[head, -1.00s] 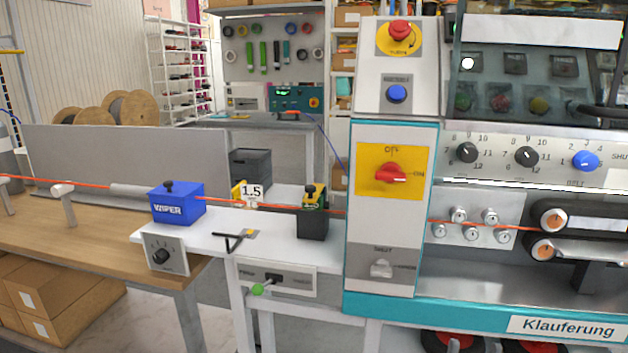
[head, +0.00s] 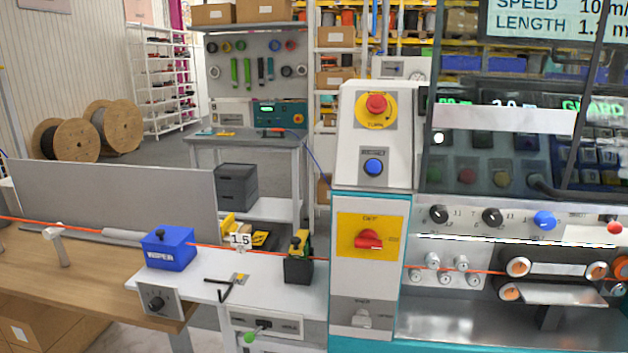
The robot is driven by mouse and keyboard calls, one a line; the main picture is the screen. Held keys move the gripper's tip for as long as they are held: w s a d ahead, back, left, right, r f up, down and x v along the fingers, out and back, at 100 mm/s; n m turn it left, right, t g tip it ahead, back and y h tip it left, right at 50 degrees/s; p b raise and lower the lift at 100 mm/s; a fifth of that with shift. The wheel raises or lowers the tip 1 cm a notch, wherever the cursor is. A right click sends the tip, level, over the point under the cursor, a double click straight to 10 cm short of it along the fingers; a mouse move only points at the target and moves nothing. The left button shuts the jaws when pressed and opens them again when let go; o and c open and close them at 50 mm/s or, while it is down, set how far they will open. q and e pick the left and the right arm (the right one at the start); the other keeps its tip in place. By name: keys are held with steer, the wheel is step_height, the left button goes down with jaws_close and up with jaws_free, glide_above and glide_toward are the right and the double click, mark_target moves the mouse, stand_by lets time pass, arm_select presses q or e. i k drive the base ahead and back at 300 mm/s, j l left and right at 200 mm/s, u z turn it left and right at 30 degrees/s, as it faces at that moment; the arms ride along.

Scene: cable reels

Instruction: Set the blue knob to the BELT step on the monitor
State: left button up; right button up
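The blue knob (head: 544,221) sits at the right of the white dial strip on the machine front. A small label lies under it, and its scale numbers are too small to read, so its set step cannot be told. The monitor (head: 545,22) is cut off at the top right. It shows "SPEED 10 m/" and "LENGTH 1.2 m", with the ends cut or unclear; no BELT line is visible on the part in view. Neither of my grippers is in view.
Two black knobs (head: 492,217) sit left of the blue one. A dark transparent guard (head: 500,150) hangs above the strip. A red rotary switch (head: 369,239), a blue button (head: 374,167) and a red emergency stop (head: 376,103) are on the left panel. An orange cable runs across.

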mark_target(544, 220)
steer(key=z, duration=1.35)
